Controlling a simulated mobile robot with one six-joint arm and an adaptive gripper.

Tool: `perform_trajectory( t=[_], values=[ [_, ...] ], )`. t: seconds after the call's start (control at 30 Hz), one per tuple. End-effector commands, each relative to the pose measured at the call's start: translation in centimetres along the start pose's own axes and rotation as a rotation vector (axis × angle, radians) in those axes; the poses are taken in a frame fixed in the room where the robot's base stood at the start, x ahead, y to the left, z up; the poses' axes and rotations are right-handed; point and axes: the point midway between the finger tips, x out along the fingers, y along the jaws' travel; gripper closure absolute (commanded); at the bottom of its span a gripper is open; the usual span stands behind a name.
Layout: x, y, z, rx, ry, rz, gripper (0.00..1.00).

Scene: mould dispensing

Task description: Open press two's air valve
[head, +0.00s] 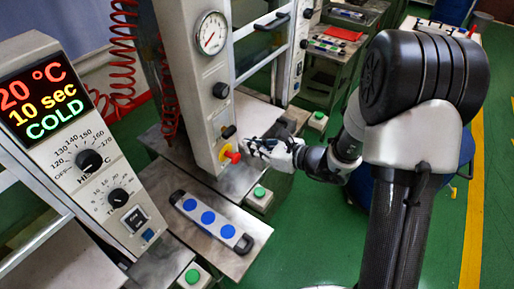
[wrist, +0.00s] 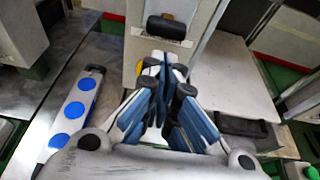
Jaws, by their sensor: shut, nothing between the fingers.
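The press column (head: 200,80) with a round gauge (head: 211,33) stands in the middle of the head view. Low on its front is a red valve knob (head: 235,157) on a yellow base (head: 225,154). My gripper (head: 250,146) is shut and empty, with its fingertips close to the right of the knob. I cannot tell whether they touch it. In the wrist view my gripper (wrist: 168,62) points at the column's lower face. A bit of yellow (wrist: 150,66) shows behind the fingers there; the red knob is hidden.
A grey plate with a mould with blue discs (head: 208,217) lies in front of the column; it also shows in the wrist view (wrist: 72,112). A control box (head: 90,150) at left reads 20 °C, 10 sec, COLD. Green buttons (head: 259,192) sit near the plate edges. Red coiled hoses (head: 122,55) hang behind.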

Motion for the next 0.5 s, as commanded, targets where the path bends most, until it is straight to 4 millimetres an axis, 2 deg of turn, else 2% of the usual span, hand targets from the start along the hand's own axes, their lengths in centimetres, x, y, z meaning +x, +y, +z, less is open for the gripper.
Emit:
perform_trajectory(
  t=[0.03,0.2,0.33,0.5],
  values=[
    [1.2,0.2,-0.2,-0.002,0.0,0.006,1.0],
    [4.0,0.1,-0.1,-0.002,0.0,0.003,1.0],
    [5.4,0.1,-0.1,-0.001,0.0,0.001,1.0],
    [6.0,0.0,0.0,-0.001,0.0,0.0,1.0]
  ],
)
